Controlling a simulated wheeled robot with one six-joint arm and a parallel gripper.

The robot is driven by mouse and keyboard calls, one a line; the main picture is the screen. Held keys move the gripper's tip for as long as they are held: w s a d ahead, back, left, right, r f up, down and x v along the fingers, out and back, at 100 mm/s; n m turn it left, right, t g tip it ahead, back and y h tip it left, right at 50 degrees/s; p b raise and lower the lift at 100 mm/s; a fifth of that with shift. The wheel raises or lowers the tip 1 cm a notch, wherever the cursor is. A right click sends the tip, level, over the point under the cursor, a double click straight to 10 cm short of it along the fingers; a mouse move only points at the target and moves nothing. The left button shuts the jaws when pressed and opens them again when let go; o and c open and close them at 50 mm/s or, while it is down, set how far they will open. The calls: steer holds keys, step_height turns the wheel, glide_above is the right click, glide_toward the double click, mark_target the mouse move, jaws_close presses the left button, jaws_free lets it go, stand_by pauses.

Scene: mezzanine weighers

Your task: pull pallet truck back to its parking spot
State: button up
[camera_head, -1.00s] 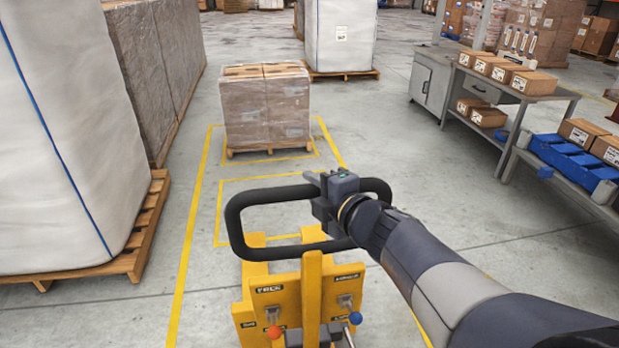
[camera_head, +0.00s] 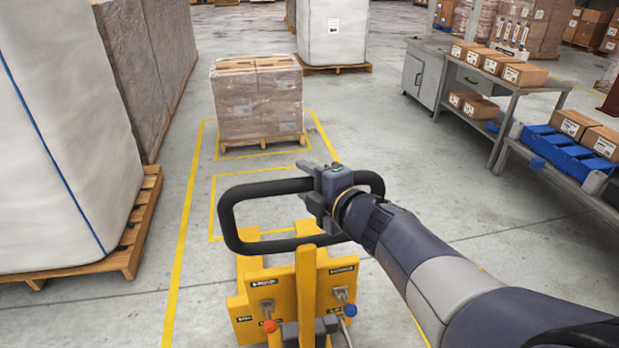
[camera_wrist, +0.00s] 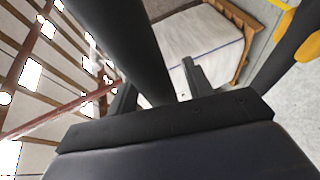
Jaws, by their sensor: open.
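The yellow pallet truck (camera_head: 290,293) stands upright at the bottom middle of the head view, with a black loop handle (camera_head: 232,222) above its yellow body. My gripper (camera_head: 316,174) is at the upper right part of the loop, its fingers either side of the bar. In the wrist view the dark handle bar (camera_wrist: 138,50) passes between the open fingers of my gripper (camera_wrist: 160,88). I cannot tell whether the fingers touch the bar. Yellow floor lines (camera_head: 188,215) mark a bay ahead of the truck.
A wrapped pallet load (camera_head: 258,103) stands in the marked bay ahead. A large white bag (camera_head: 70,140) on a wooden pallet (camera_head: 140,235) is close on the left. A workbench (camera_head: 545,82) with boxes and blue bins (camera_head: 570,150) stands on the right. Grey floor between is clear.

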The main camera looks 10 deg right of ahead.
steer(key=p+v, duration=0.2)
steer(key=v, duration=0.8)
steer(key=shift+s, duration=0.3)
steer(key=shift+d, duration=0.1)
steer(key=shift+b+x, duration=1.1)
steer(key=shift+x, duration=4.35)
steer(key=shift+r, duration=0.1)
